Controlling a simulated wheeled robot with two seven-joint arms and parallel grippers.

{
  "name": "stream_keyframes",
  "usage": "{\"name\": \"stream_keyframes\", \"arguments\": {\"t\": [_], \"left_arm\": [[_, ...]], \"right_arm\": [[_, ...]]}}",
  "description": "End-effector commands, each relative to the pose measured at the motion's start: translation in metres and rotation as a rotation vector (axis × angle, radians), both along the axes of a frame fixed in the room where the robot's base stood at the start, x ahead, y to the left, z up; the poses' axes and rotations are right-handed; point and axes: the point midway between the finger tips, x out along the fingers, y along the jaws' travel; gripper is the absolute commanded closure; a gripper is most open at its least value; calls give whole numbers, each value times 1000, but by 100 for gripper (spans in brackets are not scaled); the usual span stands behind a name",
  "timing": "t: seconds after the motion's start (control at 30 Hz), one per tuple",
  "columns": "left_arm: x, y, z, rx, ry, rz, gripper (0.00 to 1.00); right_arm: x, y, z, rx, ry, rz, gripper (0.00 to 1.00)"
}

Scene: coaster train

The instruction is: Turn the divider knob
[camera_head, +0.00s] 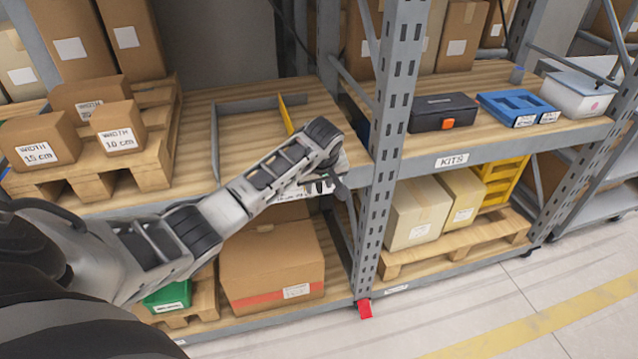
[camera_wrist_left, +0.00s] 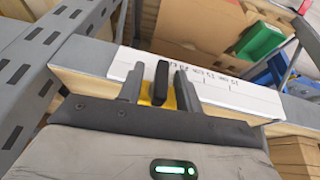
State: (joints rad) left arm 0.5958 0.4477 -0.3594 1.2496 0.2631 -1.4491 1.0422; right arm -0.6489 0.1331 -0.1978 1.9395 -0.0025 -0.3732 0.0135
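The yellow divider (camera_head: 286,114) stands on the wooden shelf board behind my left wrist in the head view. In the left wrist view the black divider knob (camera_wrist_left: 161,84) sticks up over a yellow part at the shelf's front edge. My left gripper (camera_wrist_left: 160,73) has one grey finger on each side of the knob. Narrow gaps seem to show between fingers and knob, so it looks open around it. In the head view the left gripper (camera_head: 327,186) is at the front edge, its fingertips hard to make out. My right gripper is in neither view.
A white scale strip (camera_wrist_left: 215,88) with numbers runs along the shelf front. A grey perforated upright (camera_head: 388,130) stands close right of my left gripper. Cartons marked with widths, one a 15 cm box (camera_head: 40,140), sit on a pallet at left. A large carton (camera_head: 272,265) is below.

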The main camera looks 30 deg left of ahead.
Motion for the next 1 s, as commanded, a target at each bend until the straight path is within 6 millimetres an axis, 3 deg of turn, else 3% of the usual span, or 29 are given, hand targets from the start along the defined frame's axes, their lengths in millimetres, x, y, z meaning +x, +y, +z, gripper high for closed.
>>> {"name": "stream_keyframes", "arguments": {"t": [0.27,0.43,1.0], "left_arm": [[-1,-1,-1,-2,4,-1,65],[-4,-5,12,-3,1,-2,65],[-42,-35,127,-1,-1,-1,65]], "right_arm": [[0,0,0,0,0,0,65],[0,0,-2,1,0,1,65],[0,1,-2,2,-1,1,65]]}}
